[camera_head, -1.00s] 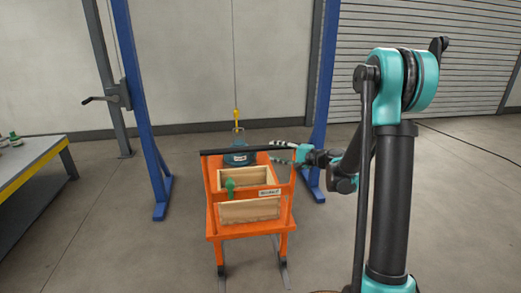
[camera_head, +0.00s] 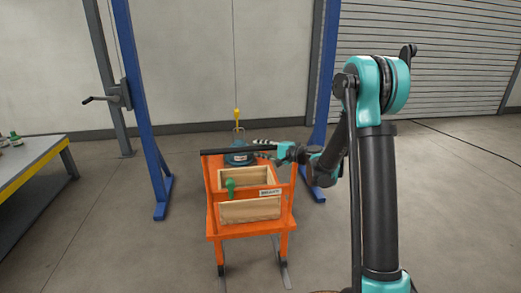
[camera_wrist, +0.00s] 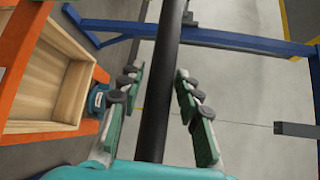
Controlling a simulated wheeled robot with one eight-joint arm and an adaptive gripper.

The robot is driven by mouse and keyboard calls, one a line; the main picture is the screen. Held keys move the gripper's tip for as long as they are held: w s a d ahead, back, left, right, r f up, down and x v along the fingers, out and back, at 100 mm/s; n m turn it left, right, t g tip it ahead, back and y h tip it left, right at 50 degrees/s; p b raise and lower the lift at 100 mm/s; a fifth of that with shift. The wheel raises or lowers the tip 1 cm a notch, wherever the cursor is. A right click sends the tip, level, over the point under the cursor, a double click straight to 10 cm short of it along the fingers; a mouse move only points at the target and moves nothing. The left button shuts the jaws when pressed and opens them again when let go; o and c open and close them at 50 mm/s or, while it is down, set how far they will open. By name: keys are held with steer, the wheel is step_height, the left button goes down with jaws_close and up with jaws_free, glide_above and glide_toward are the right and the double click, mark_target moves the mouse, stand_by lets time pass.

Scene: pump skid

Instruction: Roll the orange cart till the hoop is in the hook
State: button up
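The orange cart (camera_head: 250,228) stands on its rails with its black handlebar (camera_head: 228,151) across the top. A teal pump (camera_head: 238,160) sits at the cart's far end, partly hidden by the bar, with a thin hoop (camera_head: 239,132) on top. The yellow hook (camera_head: 237,114) hangs on a cable close above the hoop; whether they touch cannot be told. My gripper (camera_head: 258,147) is at the right part of the handlebar. In the wrist view, my open gripper (camera_wrist: 158,85) has its fingers on either side of the handlebar (camera_wrist: 164,70), with a visible gap at the left finger.
The cart carries wooden boxes (camera_head: 250,211) and a green object (camera_head: 230,186). A blue frame (camera_head: 147,120) stands on both sides behind it. A crank (camera_head: 100,99) is on the left post. A workbench (camera_head: 35,160) is at the left. Floor around the cart is clear.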

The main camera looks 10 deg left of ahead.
jaws_close()
steer(key=w+a, duration=0.3)
steer(key=w, duration=0.9)
steer(key=shift+w+a, duration=0.25)
steer(key=shift+o, duration=1.9)
jaws_free()
steer(key=v, duration=1.2)
